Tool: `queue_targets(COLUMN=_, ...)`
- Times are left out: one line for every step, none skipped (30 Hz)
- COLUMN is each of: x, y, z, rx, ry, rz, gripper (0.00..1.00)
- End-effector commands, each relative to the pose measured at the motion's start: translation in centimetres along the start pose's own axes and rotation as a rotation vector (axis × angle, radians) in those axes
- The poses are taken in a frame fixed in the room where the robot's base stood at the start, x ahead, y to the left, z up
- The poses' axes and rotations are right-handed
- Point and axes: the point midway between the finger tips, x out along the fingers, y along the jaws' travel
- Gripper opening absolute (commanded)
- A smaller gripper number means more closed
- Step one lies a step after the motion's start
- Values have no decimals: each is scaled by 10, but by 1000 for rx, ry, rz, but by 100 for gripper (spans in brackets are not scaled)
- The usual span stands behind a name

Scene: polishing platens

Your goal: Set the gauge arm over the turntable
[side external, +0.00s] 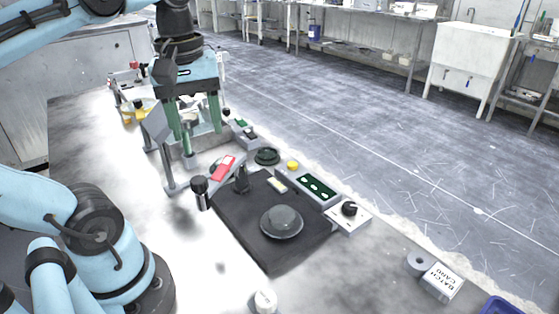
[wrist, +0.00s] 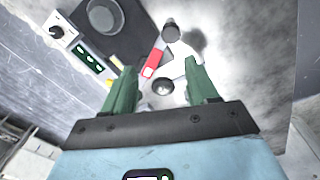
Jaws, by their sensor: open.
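The turntable (side external: 281,222) is a dark round disc on a black square base. It also shows at the top of the wrist view (wrist: 104,14). What looks like the gauge arm (side external: 222,168) is a grey bar with a red part, beside the base's far left corner and not over the disc. Its red part shows in the wrist view (wrist: 152,62). A black upright cylinder (side external: 201,192) stands near its near end. My gripper (side external: 197,135) is open and empty, green fingers pointing down, behind the red part. In the wrist view, a dark round knob (wrist: 163,87) shows between the fingers.
A grey frame (side external: 158,150) stands close to my gripper. A green panel (side external: 318,187), a yellow button (side external: 293,166) and a black dial (side external: 349,208) line the base's right side. A batch card block (side external: 441,282) lies at front right. The bench left of the base is mostly clear.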

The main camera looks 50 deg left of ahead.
Motion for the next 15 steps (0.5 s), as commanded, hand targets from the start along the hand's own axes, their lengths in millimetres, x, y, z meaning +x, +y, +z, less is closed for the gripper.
queue_targets(x=-7, y=-6, z=1, rx=-56, ry=-14, rz=-21, gripper=58)
queue_targets(x=-10, y=-9, z=2, rx=-81, ry=-20, rz=-32, gripper=58)
queue_targets(x=-13, y=-11, z=3, rx=-106, ry=-26, rz=-42, gripper=58)
queue_targets(x=-14, y=-12, z=4, rx=-119, ry=-29, rz=-47, gripper=58)
queue_targets(x=-14, y=-13, z=4, rx=-128, ry=-31, rz=-50, gripper=58)
queue_targets(x=-12, y=-14, z=4, rx=-133, ry=-33, rz=-53, gripper=58)
queue_targets(x=-10, y=-14, z=4, rx=-134, ry=-33, rz=-53, gripper=58)
queue_targets(x=-7, y=-14, z=4, rx=-134, ry=-33, rz=-53, gripper=58)
queue_targets(x=-2, y=-14, z=5, rx=-133, ry=-33, rz=-53, gripper=58)
queue_targets(x=2, y=-15, z=5, rx=-133, ry=-32, rz=-52, gripper=58)
queue_targets(x=7, y=-15, z=5, rx=-132, ry=-32, rz=-52, gripper=58)
queue_targets(x=13, y=-15, z=5, rx=-132, ry=-32, rz=-52, gripper=58)
queue_targets(x=18, y=-15, z=5, rx=-131, ry=-32, rz=-52, gripper=58)
queue_targets(x=24, y=-15, z=5, rx=-131, ry=-32, rz=-51, gripper=58)
queue_targets(x=31, y=-16, z=6, rx=-131, ry=-32, rz=-51, gripper=58)
